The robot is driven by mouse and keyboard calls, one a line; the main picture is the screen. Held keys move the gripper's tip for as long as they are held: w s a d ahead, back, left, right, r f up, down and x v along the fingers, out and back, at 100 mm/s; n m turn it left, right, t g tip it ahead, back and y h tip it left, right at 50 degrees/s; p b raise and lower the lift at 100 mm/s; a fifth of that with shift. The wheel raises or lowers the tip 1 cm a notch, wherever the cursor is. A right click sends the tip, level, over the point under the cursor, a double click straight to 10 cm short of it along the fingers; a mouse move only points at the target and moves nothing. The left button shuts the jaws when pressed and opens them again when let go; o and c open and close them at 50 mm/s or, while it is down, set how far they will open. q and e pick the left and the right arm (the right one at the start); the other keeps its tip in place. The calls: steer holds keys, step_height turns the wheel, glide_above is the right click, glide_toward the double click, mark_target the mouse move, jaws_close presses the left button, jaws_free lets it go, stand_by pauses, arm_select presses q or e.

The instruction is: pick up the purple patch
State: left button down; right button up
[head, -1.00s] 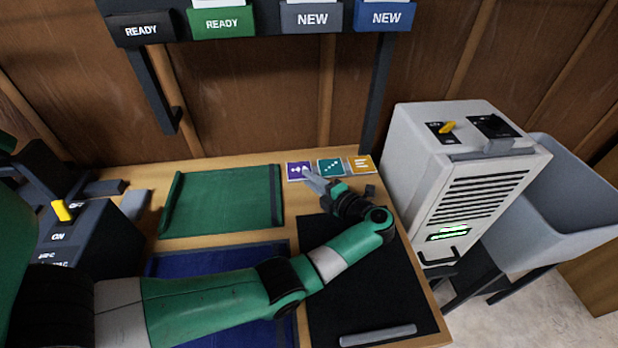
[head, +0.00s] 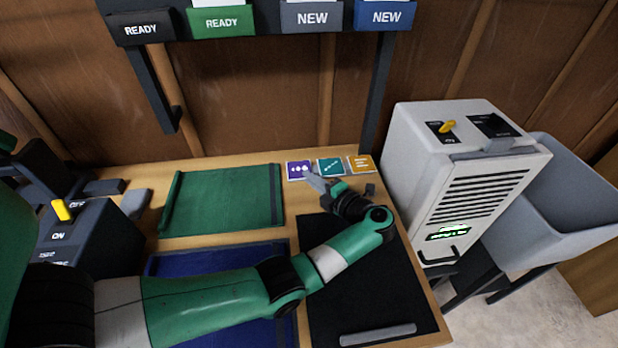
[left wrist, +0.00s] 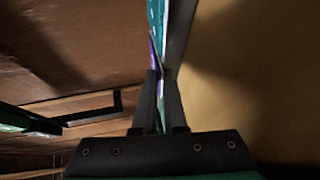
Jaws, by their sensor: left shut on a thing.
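The purple patch (head: 298,169) with white marks is at the back of the wooden table in the head view, leftmost in a row of small patches. My left gripper (head: 309,178) reaches it from the lower right, its fingertips over the patch's lower right edge. In the left wrist view my left gripper's fingers (left wrist: 158,75) are nearly together, with a thin purple edge of the patch (left wrist: 154,58) at their tips. The gripper is shut on the patch. Most of the patch is seen edge-on there. My right gripper is not in view.
A green mat (head: 225,200) lies left, and a black mat (head: 365,290) in front. A white machine (head: 465,185) stands right, beside a grey bin (head: 570,205).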

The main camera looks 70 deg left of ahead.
arm_select(q)
step_height(320, 180, up, 3)
steer(key=p, duration=0.2)
steer(key=shift+f+p, duration=0.2)
steer(key=shift+p, duration=0.1)
steer(key=shift+f, duration=0.2)
steer(key=r+b+v, duration=0.1)
steer(key=r+v, duration=0.1)
steer(key=v, duration=1.2)
steer(key=shift+d+r, duration=0.15)
steer(key=shift+r, duration=0.05)
steer(key=shift+w, duration=0.1)
